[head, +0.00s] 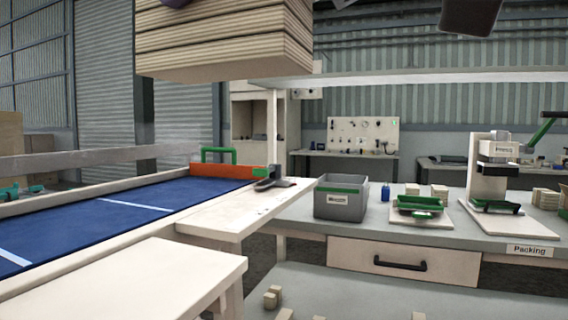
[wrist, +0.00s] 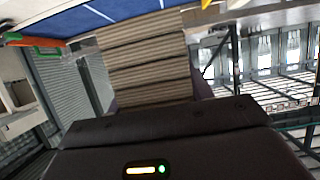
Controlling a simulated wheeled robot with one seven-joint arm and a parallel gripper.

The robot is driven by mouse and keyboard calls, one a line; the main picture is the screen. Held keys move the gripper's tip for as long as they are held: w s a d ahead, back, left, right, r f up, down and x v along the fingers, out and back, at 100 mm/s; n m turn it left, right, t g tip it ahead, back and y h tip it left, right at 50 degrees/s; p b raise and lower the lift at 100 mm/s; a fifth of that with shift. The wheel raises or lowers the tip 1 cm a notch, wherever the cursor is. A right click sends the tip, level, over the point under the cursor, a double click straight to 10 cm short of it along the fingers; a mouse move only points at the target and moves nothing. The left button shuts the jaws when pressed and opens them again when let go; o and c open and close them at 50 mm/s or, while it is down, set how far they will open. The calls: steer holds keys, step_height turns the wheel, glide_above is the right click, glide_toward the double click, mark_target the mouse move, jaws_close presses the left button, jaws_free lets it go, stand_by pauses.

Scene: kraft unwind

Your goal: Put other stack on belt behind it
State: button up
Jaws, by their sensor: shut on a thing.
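A tan stack of flat kraft layers (head: 225,40) hangs in the air at the top of the head view, its upper part cut off by the frame. In the wrist view the stack (wrist: 145,60) sits at my gripper (wrist: 157,95), which is shut on it; dark finger parts show at its sides. The blue belt (head: 105,212) with white cross lines lies at the left of the head view, lower than the stack. A strip of the belt (wrist: 85,20) also shows at the top of the wrist view. No other stack shows on the visible belt.
An orange end board (head: 208,172) with a green handle closes the belt's far end. A pale table (head: 140,280) stands in front. The packing bench holds a grey bin (head: 340,198), green-trimmed fixtures and small blocks. The visible belt surface is clear.

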steer(key=shift+s+d+f, duration=0.1)
steer(key=shift+d+f, duration=0.05)
steer(key=shift+d, duration=0.3)
steer(key=shift+w+a+f, duration=0.2)
steer(key=shift+w+f, duration=0.1)
steer(key=shift+f, duration=0.1)
steer(key=w+d+f+m+t+h, duration=0.2)
steer(key=w+d+f+m+h, duration=0.3)
steer(key=w+f, duration=0.6)
steer(key=w+d+f+m+t+h, duration=0.3)
steer(key=w+d+f+m+h, duration=0.3)
steer(key=f, duration=2.7)
steer(key=w+d+f+m+t+h, duration=0.2)
steer(key=w+d+f+m+h, duration=0.3)
steer(key=w+f, duration=1.1)
step_height(320, 180, down, 6)
steer(key=d+m, duration=0.1)
steer(key=d, duration=0.1)
steer(key=shift+d+f+t+h, duration=0.15)
steer(key=shift+d+t+h, duration=0.15)
steer(key=shift+d+t, duration=0.1)
steer(key=shift+a, duration=0.2)
